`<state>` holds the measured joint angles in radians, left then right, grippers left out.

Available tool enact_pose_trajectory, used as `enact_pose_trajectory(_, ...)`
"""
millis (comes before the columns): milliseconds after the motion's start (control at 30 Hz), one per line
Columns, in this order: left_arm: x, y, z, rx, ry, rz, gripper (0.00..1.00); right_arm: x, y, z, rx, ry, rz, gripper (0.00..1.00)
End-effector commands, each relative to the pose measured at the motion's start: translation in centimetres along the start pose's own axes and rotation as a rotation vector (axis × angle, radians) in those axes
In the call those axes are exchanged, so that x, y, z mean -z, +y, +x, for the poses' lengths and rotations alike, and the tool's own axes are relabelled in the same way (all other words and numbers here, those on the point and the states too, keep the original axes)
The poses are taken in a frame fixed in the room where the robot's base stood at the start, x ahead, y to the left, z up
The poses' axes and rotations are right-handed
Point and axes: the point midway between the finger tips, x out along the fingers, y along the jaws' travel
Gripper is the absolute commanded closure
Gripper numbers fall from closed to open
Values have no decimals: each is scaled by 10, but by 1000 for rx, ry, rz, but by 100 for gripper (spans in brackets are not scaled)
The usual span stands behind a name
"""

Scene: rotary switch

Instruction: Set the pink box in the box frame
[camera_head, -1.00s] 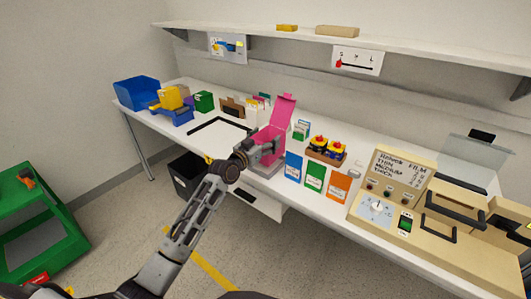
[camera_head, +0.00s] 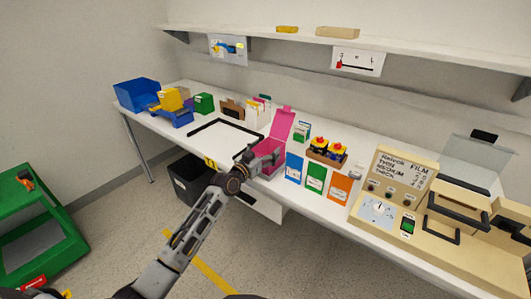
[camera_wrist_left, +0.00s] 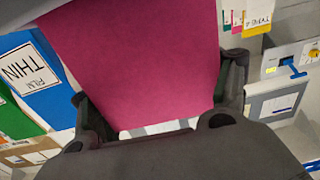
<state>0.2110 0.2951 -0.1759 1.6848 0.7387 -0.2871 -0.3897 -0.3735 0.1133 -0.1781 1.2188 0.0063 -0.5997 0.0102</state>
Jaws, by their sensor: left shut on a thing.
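The pink box (camera_head: 283,124) stands on the white workbench with its tall lid raised. My left gripper (camera_head: 262,158) reaches it from the front and is shut on it. In the left wrist view a wide pink surface of the box (camera_wrist_left: 140,60) fills the space between the dark fingers. The box frame, a black outline (camera_head: 205,125) on the bench, lies just left of the box. Part of the box is hidden behind my gripper. My right gripper is not in view.
Blue, green and orange packets (camera_head: 315,178) stand right of the box. A wooden tray with yellow and red items (camera_head: 327,157) is behind them. A beige machine (camera_head: 388,190) fills the right side. Blue bins (camera_head: 137,93) stand at the far left.

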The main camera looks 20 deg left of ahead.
Motion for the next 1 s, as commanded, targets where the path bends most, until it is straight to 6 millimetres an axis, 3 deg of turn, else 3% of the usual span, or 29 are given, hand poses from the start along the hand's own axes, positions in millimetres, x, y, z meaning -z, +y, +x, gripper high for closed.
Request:
enact_pose_trajectory(133,-1,0,0,0,1,0,53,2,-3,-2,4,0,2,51)
enact_pose_trajectory(433,-2,0,0,1,1,1,53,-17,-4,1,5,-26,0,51)
enact_pose_trajectory(600,-3,0,0,1,1,1,53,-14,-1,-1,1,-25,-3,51)
enact_pose_trajectory(633,-4,0,0,1,1,1,21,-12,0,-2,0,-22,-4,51)
enact_pose_trajectory(700,-3,0,0,1,1,1,12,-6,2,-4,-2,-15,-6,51)
enact_pose_trajectory(800,-3,0,0,1,1,0,2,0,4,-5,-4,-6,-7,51)
enact_pose_trajectory(1000,-3,0,0,1,1,0,2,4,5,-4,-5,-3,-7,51)
